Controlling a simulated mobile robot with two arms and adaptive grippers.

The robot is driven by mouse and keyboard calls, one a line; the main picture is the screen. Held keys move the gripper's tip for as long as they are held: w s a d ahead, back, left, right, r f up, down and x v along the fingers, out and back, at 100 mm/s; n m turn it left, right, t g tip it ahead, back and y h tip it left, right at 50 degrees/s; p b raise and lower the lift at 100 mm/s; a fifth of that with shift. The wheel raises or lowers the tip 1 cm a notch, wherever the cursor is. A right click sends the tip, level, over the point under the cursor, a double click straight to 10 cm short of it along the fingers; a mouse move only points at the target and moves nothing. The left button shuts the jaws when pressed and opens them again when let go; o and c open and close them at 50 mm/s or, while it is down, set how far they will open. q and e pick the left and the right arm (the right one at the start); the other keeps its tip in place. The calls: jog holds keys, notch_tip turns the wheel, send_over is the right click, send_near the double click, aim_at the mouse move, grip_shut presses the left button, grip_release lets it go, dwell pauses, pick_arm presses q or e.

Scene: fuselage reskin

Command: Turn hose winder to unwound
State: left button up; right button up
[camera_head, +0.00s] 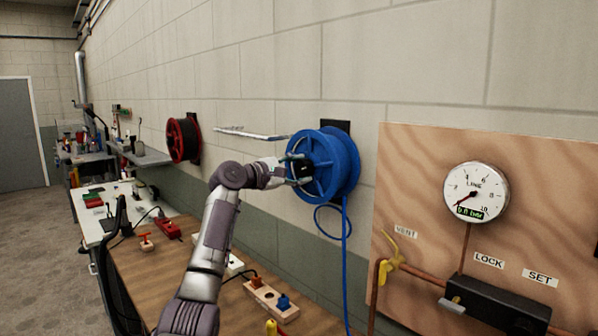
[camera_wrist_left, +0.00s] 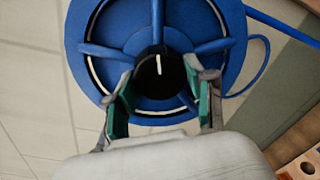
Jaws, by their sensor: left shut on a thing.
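The blue hose winder (camera_head: 341,162) is mounted on the block wall, with a blue hose (camera_head: 345,260) hanging down from it. In the left wrist view the winder (camera_wrist_left: 90,50) shows its spokes and a black hub (camera_wrist_left: 160,72) with a white mark pointing roughly up and down. My left gripper (camera_head: 296,170) is at the front of the winder. Its green-padded fingers (camera_wrist_left: 160,95) are shut on the black hub, one on either side. My right gripper is in neither view.
A wooden panel (camera_head: 420,160) at the right carries a gauge (camera_head: 476,192) and a yellow vent valve (camera_head: 392,262). A workbench (camera_head: 215,300) with a wooden block (camera_head: 271,300) lies below.

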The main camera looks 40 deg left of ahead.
pick_arm(q)
jog(key=m, duration=0.4)
jog(key=shift+m+y+b, duration=0.3)
jog(key=m+b, duration=0.1)
jog(key=m, duration=0.4)
jog(key=shift+d, duration=0.1)
jog(key=m, duration=0.4)
jog(key=shift+y+b, duration=0.4)
jog(key=m+b, duration=0.1)
jog(key=m, duration=0.4)
jog(key=shift+d+f+m, duration=0.1)
jog(key=shift+m, duration=0.2)
jog(key=m, duration=0.4)
jog(key=shift+t+y+b, duration=0.3)
jog(key=shift+b, duration=0.1)
jog(key=m+b, duration=0.1)
jog(key=m, duration=0.4)
jog(key=shift+d+f+m, duration=0.1)
jog(key=shift+f+m, duration=0.05)
jog(key=shift+m, duration=0.25)
jog(key=m+b, duration=0.1)
jog(key=m, duration=0.4)
jog(key=shift+m+t, duration=0.3)
jog(key=m, duration=0.4)
jog(key=shift+f+m+b, duration=0.1)
jog(key=shift+m+b, duration=0.3)
jog(key=shift+h, duration=0.4)
